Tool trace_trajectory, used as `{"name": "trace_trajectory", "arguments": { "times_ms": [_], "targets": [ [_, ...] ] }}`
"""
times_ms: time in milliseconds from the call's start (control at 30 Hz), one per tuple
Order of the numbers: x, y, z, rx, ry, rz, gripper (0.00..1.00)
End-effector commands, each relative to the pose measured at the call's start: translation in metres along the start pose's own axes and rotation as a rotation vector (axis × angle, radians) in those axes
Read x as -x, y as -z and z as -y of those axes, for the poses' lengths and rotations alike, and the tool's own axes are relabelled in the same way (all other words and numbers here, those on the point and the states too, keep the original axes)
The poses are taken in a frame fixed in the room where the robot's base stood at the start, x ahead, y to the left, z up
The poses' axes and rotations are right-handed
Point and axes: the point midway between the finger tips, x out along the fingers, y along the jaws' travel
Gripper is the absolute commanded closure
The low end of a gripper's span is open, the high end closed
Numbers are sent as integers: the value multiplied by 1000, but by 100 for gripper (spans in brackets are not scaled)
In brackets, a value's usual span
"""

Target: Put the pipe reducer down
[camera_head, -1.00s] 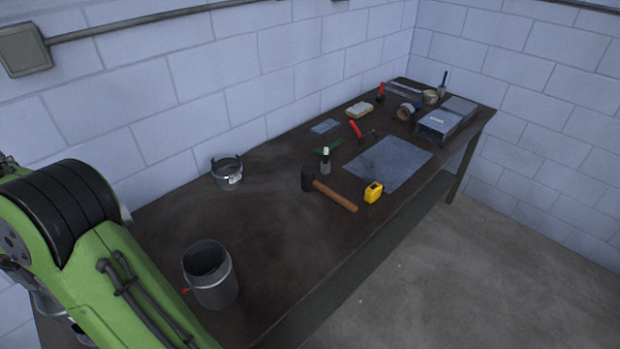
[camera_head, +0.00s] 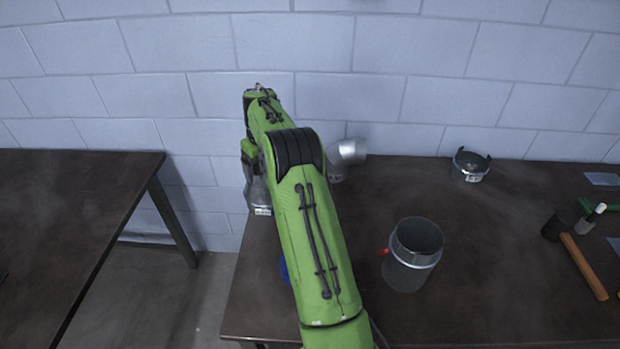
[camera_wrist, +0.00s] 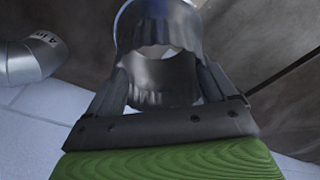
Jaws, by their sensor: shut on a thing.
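The pipe reducer (camera_head: 257,194) is a grey metal piece with a pale label, partly hidden by my arm, at the back left corner of the workbench (camera_head: 490,260). I cannot tell whether it touches the bench. In the wrist view my gripper (camera_wrist: 165,78) is shut on the reducer (camera_wrist: 158,28), with one dark finger on each side of its metal wall. My arm hides most of the gripper in the head view.
A metal elbow (camera_head: 346,158) stands just right of my arm and shows in the wrist view (camera_wrist: 32,58). A metal can-like duct (camera_head: 410,262), a clamp ring (camera_head: 470,166) and a hammer (camera_head: 583,265) lie further right. Another table (camera_head: 70,215) stands left, across a gap.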

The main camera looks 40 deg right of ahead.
Motion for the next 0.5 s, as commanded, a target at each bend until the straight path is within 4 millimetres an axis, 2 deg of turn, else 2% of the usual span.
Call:
{"name": "trace_trajectory", "arguments": {
  "times_ms": [100,267,400,500],
  "targets": [
    [-28,-5,0,0,4,7,72],
    [-55,-8,0,-1,3,5,72],
    [-84,-12,1,-1,4,6,72],
    [-95,-13,0,0,2,4,72]
  ]
}}
